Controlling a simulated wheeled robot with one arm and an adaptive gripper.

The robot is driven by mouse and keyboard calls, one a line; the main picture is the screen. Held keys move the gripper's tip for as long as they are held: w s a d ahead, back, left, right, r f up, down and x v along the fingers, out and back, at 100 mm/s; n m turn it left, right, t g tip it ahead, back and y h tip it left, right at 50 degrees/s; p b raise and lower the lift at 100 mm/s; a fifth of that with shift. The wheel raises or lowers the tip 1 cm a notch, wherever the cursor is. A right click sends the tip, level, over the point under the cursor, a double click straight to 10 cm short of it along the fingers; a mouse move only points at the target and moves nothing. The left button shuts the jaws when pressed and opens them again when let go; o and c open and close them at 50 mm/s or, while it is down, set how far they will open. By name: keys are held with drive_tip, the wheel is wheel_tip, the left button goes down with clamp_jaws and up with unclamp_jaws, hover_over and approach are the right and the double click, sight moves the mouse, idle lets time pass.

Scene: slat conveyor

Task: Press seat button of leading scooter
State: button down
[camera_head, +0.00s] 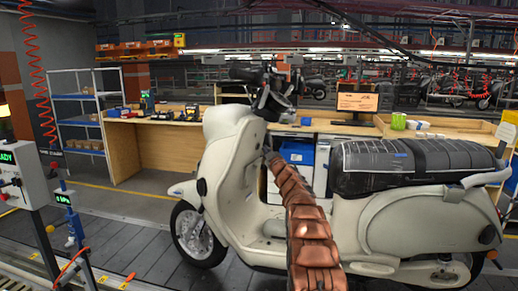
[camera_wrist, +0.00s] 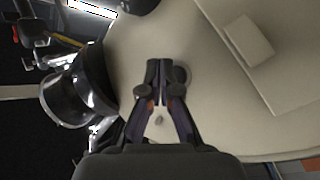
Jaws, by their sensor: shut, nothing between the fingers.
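The cream scooter (camera_head: 235,180) stands side-on in the head view, its front to the left. Its long black seat (camera_head: 415,165) is on the right, with a glossy dark covering. My copper-sleeved arm rises in front of it toward the area below the handlebars (camera_head: 270,95); my gripper cannot be made out there. In the wrist view my gripper (camera_wrist: 166,68) is shut and empty, its fingertips over a smooth cream panel (camera_wrist: 210,110) of the scooter. A small round grey feature (camera_wrist: 183,75) shows beside the fingertips, partly hidden. I cannot tell whether it is the button or whether they touch.
A chrome-rimmed round part (camera_wrist: 75,95) and handlebar parts are left of my gripper in the wrist view. Behind the scooter are a wooden workbench (camera_head: 150,145), a monitor (camera_head: 357,103) and a shelf rack (camera_head: 80,110). A control post (camera_head: 25,170) stands at left.

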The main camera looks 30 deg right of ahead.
drive_tip(key=shift+w+a+r+p, duration=0.1)
drive_tip(key=shift+w+a+p, duration=0.05)
drive_tip(key=shift+p, duration=0.15)
idle(0.4)
drive_tip(key=shift+w+a, duration=0.15)
drive_tip(key=shift+w, duration=0.05)
drive_tip(key=shift+w+a+r+p, duration=0.2)
drive_tip(key=shift+w+a+p, duration=0.15)
drive_tip(key=shift+p, duration=0.55)
idle(0.8)
idle(0.3)
drive_tip(key=shift+s+d+f+b, duration=0.25)
drive_tip(key=shift+s+d+b, duration=0.3)
drive_tip(key=shift+s+b, duration=0.25)
drive_tip(key=shift+d, duration=0.1)
